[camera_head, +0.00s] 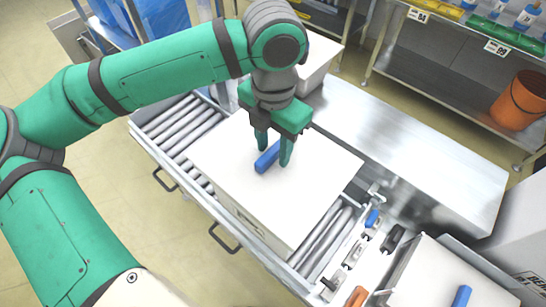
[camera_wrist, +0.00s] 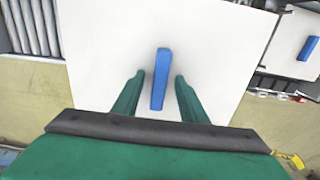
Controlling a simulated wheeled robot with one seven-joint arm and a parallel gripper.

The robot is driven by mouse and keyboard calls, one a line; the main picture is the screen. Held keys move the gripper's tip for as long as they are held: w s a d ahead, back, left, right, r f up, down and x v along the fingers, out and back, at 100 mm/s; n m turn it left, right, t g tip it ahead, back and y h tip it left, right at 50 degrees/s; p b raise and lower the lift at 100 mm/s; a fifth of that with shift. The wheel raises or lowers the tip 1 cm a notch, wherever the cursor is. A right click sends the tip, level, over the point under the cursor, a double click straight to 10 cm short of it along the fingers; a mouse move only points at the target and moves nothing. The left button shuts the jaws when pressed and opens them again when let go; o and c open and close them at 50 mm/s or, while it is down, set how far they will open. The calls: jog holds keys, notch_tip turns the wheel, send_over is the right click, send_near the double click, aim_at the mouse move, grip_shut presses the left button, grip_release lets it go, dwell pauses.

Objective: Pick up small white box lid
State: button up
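A white box lid (camera_head: 222,165) with a blue bar handle (camera_head: 267,158) lies flat on a box in the middle of the conveyor. In the wrist view this lid (camera_wrist: 215,60) fills the middle, with its handle (camera_wrist: 161,70) upright in the picture. My gripper (camera_head: 273,154) is open just above this lid, its two fingers on either side of the handle with gaps left and right. A second white lid (camera_head: 425,275), also with a blue handle (camera_head: 461,296), is at the lower right and partly cut off. It shows at the right of the wrist view (camera_wrist: 288,40).
A roller conveyor (camera_head: 175,125) with side handles runs under the middle box. A bare metal table (camera_head: 420,145) lies behind it. Another white box (camera_head: 318,65) stands behind my gripper. Small tools (camera_head: 372,225) lie between the two lidded boxes. An orange bucket (camera_head: 520,100) is on a shelf.

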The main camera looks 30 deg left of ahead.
grip_shut()
